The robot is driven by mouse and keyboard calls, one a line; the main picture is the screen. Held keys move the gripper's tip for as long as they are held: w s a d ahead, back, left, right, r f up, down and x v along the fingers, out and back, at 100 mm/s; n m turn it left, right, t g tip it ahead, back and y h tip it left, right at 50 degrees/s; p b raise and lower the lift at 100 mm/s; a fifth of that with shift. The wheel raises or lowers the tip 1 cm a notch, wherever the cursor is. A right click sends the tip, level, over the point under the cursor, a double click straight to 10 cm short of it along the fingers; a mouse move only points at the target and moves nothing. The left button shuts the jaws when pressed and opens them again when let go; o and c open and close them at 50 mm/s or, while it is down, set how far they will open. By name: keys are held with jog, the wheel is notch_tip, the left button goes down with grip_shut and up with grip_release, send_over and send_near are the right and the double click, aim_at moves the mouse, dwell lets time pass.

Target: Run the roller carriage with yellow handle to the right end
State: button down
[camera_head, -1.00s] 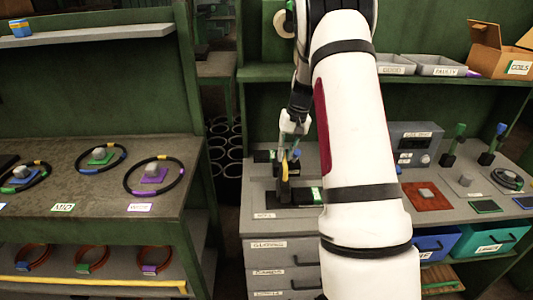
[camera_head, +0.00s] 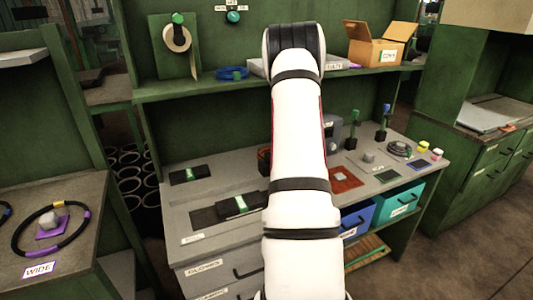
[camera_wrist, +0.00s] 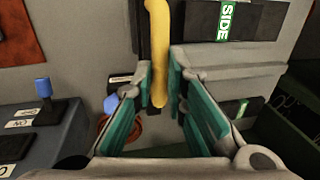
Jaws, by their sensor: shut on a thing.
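The yellow handle (camera_wrist: 157,50) of the roller carriage stands between the teal pads of my gripper (camera_wrist: 161,85) in the wrist view. My gripper is shut on this handle. A dark block with a green and white SIDE label (camera_wrist: 255,20) lies close to the right of the handle there. In the head view, a dark plate (camera_head: 205,217) with a black, green-labelled block (camera_head: 238,206) lies on the grey bench (camera_head: 200,252). My arm hides the gripper, the handle and the carriage in the head view, so the carriage's place along its run cannot be told from there.
A second black block (camera_head: 190,174) lies behind the plate. Right of my arm are a red mat (camera_head: 345,180), upright switches (camera_head: 382,122), a blue bin (camera_head: 359,217) and a teal bin (camera_head: 399,203). A blue-topped switch (camera_wrist: 42,88) is left in the wrist view.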

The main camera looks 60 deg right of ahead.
jog(key=shift+s+d+r, duration=0.1)
jog(key=shift+s+d, duration=0.15)
jog(key=shift+d, duration=0.1)
jog(key=c, duration=1.6)
grip_release()
jog(key=shift+d, duration=0.1)
notch_tip(320, 180, up, 12)
jog(key=s+d, duration=0.1)
jog(key=shift+s+d, duration=0.15)
jog(key=shift+d, duration=0.25)
jog(key=shift+a, duration=0.1)
